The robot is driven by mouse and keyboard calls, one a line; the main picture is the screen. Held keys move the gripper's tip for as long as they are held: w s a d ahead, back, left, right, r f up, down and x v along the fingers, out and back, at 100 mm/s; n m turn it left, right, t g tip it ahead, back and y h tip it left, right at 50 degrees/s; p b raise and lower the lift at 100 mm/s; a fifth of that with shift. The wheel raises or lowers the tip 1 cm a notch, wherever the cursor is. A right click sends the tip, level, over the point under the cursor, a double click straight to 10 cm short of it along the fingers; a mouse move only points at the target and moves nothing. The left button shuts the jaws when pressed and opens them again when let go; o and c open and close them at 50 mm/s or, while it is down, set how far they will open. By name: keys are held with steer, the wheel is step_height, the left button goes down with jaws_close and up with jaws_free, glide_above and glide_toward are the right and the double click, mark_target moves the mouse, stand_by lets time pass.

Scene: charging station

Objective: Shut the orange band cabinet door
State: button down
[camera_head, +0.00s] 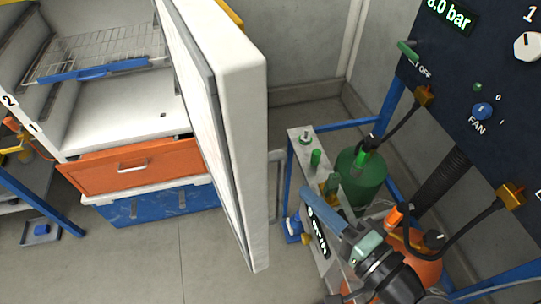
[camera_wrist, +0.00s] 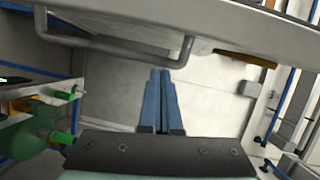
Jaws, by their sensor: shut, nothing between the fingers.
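The cabinet door (camera_head: 243,130) is white and stands wide open in the head view, seen nearly edge-on. An orange-yellow strip (camera_head: 230,13) shows at its far top edge. In the wrist view, the door (camera_wrist: 205,40) spans the top, with a grey bar handle (camera_wrist: 115,44) and the orange-yellow strip (camera_wrist: 245,59) on its outer face. My gripper (camera_head: 306,192) is to the right of the door in the head view. In the wrist view, its blue fingers (camera_wrist: 160,73) are shut together and empty, pointing toward the area below the handle. I cannot tell the exact gap to the door.
The open cabinet holds a wire shelf (camera_head: 100,57), with an orange drawer (camera_head: 130,166) and a blue box (camera_head: 160,205) below. A blue-framed station with a green cylinder (camera_head: 362,178), an orange cylinder (camera_head: 418,264) and a dark control panel (camera_head: 475,75) crowds the right. Bare floor (camera_head: 185,260) lies in front.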

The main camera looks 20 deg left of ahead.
steer(key=w+a+y+p, duration=0.1)
steer(key=w+a+p, duration=0.1)
steer(key=a, duration=0.6)
steer(key=shift+w+a+m+g+p, duration=0.25)
steer(key=shift+w+m+g+p, duration=0.1)
steer(key=shift+p, duration=0.45)
